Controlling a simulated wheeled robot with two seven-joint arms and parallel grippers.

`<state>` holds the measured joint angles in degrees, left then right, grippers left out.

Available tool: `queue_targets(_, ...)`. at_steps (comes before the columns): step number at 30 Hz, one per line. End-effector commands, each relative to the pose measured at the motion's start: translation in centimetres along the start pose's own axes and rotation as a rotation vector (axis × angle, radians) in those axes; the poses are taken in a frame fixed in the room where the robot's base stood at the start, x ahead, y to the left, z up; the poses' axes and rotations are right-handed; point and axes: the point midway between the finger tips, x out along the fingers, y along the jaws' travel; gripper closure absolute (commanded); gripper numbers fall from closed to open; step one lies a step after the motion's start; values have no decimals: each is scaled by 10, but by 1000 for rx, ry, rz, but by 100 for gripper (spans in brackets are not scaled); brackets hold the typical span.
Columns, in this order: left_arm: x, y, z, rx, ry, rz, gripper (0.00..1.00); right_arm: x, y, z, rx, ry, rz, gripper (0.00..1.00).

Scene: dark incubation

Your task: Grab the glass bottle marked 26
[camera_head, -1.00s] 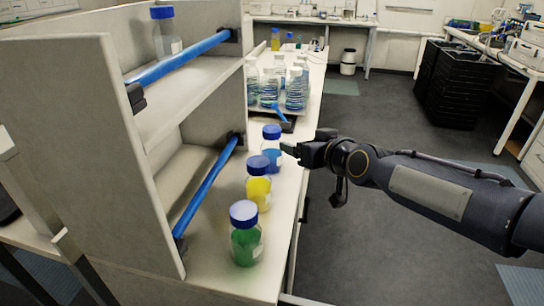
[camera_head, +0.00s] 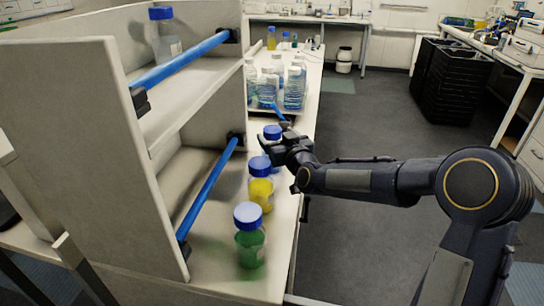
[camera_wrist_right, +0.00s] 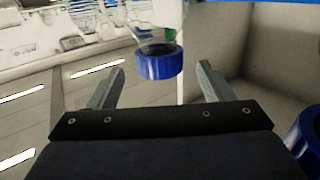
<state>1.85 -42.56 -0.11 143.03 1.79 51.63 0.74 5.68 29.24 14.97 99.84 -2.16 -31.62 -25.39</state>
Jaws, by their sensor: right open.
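No number is legible on any bottle, so I cannot tell which is marked 26. Three blue-capped glass bottles stand in a row on the bench in the head view: a blue-liquid bottle (camera_head: 272,132), a yellow-liquid bottle (camera_head: 261,188) and a green-liquid bottle (camera_head: 250,245). My right gripper (camera_head: 268,147) is at the blue-liquid bottle and hides most of it. In the right wrist view, a blue cap (camera_wrist_right: 159,63) lies ahead, between the lines of the open fingers (camera_wrist_right: 161,76), with no finger touching it. My left gripper is not in view.
A shelf unit (camera_head: 75,140) with blue rails (camera_head: 210,190) stands left of the row. Another blue-capped bottle (camera_head: 165,35) is on its upper shelf. Several clear bottles (camera_head: 293,88) stand behind the row. Another blue cap (camera_wrist_right: 308,138) shows at the wrist view's right edge.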

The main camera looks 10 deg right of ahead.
Motion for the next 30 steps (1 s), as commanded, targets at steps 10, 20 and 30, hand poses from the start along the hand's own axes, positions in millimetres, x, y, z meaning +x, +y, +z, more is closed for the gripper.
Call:
queue_targets(10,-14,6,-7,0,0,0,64,47,-1,-2,2,-1,-1,26)
queue_targets(20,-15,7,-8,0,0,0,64,60,0,0,0,0,0,26)
queue_targets(30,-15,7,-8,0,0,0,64,59,0,0,0,0,0,64)
